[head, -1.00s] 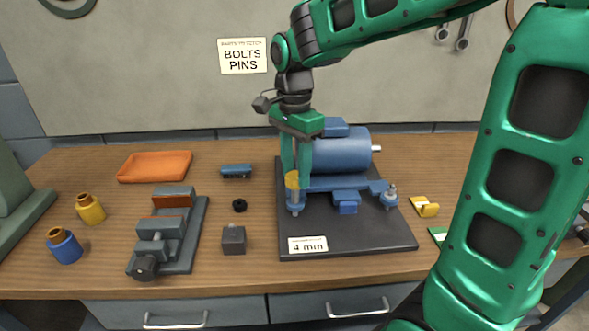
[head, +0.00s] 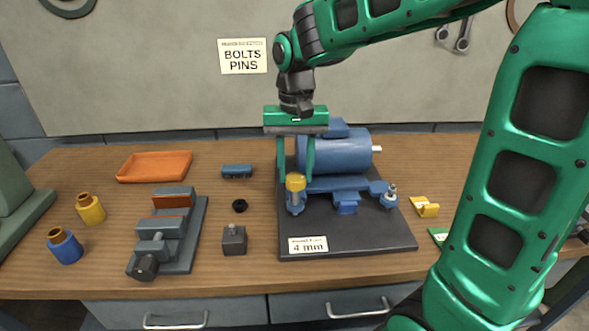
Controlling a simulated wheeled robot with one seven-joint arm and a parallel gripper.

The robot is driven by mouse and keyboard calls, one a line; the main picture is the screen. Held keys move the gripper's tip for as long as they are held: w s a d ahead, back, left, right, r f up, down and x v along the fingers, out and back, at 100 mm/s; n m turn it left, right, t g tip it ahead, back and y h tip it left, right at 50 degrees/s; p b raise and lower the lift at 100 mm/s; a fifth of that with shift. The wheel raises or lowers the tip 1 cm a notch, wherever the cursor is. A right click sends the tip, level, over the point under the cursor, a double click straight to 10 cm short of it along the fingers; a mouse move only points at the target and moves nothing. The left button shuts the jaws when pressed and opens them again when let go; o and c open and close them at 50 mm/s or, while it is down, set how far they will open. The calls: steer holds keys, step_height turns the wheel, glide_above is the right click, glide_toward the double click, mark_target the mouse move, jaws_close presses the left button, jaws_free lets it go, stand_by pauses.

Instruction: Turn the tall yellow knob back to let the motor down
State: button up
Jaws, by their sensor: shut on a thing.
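The tall yellow knob (head: 295,182) stands upright on a blue post at the front left corner of the motor's mount. My gripper (head: 296,178) comes down from above with one finger on each side of the knob and is shut on it. The blue motor (head: 345,151) lies on its mount behind and to the right, its pale shaft pointing right. The mount stands on a dark base plate (head: 350,238) with a "4 mm" label. A second post with a metal top (head: 390,193) stands at the mount's right end.
A grey vise (head: 170,240), a small grey block (head: 233,240) and a black ring (head: 239,206) lie left of the plate. An orange tray (head: 154,166) is further back. A yellow bracket (head: 425,207) lies to the right, near my arm.

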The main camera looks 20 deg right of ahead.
steer(key=n, duration=0.4)
steer(key=shift+w+r+n, duration=0.1)
steer(key=shift+w+n, duration=0.05)
steer(key=shift+n, duration=0.25)
steer(key=n, duration=1)
steer(key=shift+d+n, duration=0.15)
steer(key=shift+n, duration=2.05)
steer(key=o, duration=1.1)
steer(key=shift+w, duration=0.1)
steer(key=shift+c, duration=0.2)
steer(key=shift+n, duration=0.3)
